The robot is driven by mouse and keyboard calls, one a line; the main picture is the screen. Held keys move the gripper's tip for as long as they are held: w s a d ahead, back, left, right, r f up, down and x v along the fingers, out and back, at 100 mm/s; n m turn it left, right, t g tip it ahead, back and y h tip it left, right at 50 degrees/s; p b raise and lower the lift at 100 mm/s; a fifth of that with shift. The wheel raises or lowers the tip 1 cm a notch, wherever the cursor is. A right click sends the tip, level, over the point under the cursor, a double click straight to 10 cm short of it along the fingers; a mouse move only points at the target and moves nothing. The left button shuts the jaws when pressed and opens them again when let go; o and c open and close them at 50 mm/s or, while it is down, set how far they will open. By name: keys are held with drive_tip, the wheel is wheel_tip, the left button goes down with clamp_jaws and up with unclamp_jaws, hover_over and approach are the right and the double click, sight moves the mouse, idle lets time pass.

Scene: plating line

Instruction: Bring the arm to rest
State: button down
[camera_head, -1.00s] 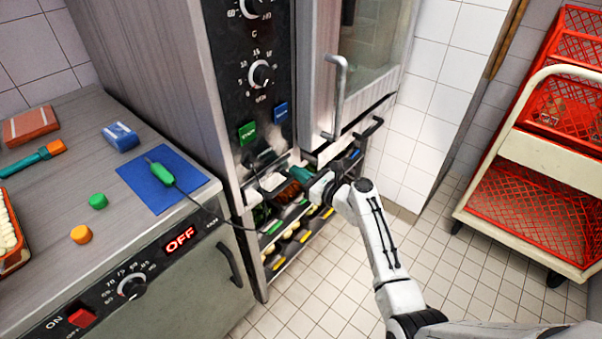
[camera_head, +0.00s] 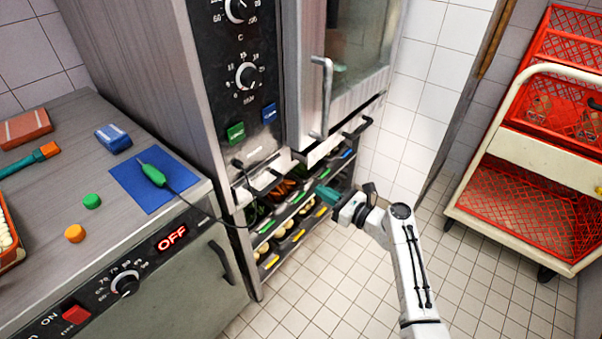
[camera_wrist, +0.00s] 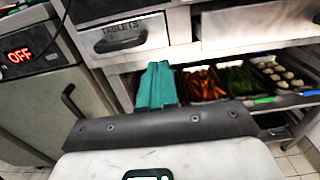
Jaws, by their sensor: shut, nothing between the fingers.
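My gripper (camera_head: 326,194) is at the end of my white arm, in front of the shelves under the tall oven. Its teal fingers are together and hold nothing. The fingers also show in the wrist view (camera_wrist: 157,88), pointing at the shelf below a drawer marked TABLETS (camera_wrist: 130,36). A gap of floor seems to lie below the gripper in the head view. I cannot tell how far the fingertips are from the shelf front.
Shelves hold trays of carrots (camera_wrist: 203,84), green vegetables (camera_wrist: 237,80) and other food. The oven door handle (camera_head: 322,95) hangs above. A counter unit (camera_head: 180,285) with a green probe (camera_head: 152,174) is left; a trolley (camera_head: 520,150) with red crates is right. Tiled floor between is free.

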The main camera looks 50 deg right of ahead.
drive_tip(key=s+a+f+n+g+y, duration=0.2)
drive_tip(key=s+a+f+n+g, duration=0.1)
drive_tip(key=a+n, duration=0.3)
drive_tip(key=s+a+f+n+g+y, duration=0.1)
drive_tip(key=s+a+f+n+g, duration=0.15)
drive_tip(key=a+n, duration=0.45)
drive_tip(key=s+a+f+n+g+y, duration=0.2)
drive_tip(key=s+a+n+g, duration=0.15)
drive_tip(key=a+n, duration=0.25)
drive_tip(key=s+a+r+n+g+h, duration=0.2)
drive_tip(key=s+n+g+h, duration=0.3)
drive_tip(key=s+n, duration=1.1)
drive_tip(key=r+g, duration=0.1)
drive_tip(key=g, duration=0.2)
drive_tip(key=shift+s+h+p, duration=0.15)
drive_tip(key=shift+h+p, duration=0.2)
drive_tip(key=shift+h, duration=0.05)
